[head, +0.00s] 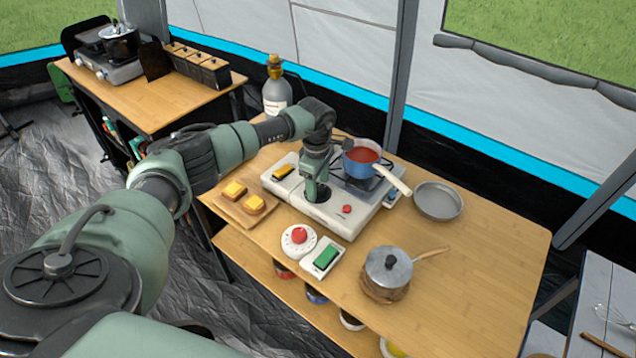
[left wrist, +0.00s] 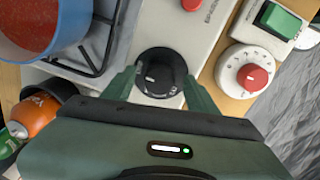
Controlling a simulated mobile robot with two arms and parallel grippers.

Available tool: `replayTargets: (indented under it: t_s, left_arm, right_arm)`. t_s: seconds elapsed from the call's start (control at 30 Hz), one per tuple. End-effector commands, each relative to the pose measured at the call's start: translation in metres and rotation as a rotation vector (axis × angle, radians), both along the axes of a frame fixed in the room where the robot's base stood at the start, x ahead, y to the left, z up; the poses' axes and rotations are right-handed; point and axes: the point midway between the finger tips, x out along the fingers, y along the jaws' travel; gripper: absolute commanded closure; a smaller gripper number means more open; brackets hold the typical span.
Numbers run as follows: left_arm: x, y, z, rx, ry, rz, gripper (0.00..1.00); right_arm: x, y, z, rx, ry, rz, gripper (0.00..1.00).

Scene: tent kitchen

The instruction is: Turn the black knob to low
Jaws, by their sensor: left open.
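The black knob (left wrist: 158,64) is on the front of the white gas stove (head: 345,226). In the left wrist view it shows a short white pointer mark and small white lettering that I cannot read. My left gripper (head: 317,188) reaches down over the stove front. In the left wrist view the gripper's two fingers (left wrist: 160,80) are apart, one on each side of the knob. I cannot tell whether they touch it. In the head view the gripper largely hides the knob.
A blue pot (head: 363,168) of red sauce sits on the burner close beside my gripper. A red button (head: 347,209) is on the stove front. A white timer (head: 298,240), a green-topped box (head: 322,258), a toast board (head: 233,207) and a lidded saucepan (head: 388,270) stand nearby.

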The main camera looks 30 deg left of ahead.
Motion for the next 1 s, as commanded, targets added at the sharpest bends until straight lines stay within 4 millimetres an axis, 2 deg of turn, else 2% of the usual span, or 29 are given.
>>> replayTargets:
  t_s: [0.03, 0.23, 0.27, 0.67, 1.0]
  left_arm:
    - [0.0, 0.0, 0.0, 0.0, 0.0, 0.0, 0.42]
    - [0.0, 0.0, 0.0, 0.0, 0.0, 0.0, 0.97]
    - [0.0, 0.0, 0.0, 0.0, 0.0, 0.0, 1.0]
    - [0.0, 0.0, 0.0, 0.0, -0.001, 0.077, 1.0]
    - [0.001, 0.0, -0.001, 0.0, -0.001, 0.346, 1.0]
  right_arm:
    - [-0.001, 0.001, 0.0, 0.001, 0.002, 0.0, 0.64]
    - [-0.009, 0.001, -0.001, 0.0, 0.012, 0.0, 0.64]
    - [-0.01, 0.001, -0.001, 0.001, 0.015, 0.0, 0.64]
    - [-0.014, 0.0, -0.005, -0.001, 0.021, 0.0, 0.64]
    - [-0.013, -0.001, -0.015, -0.001, 0.02, 0.0, 0.64]
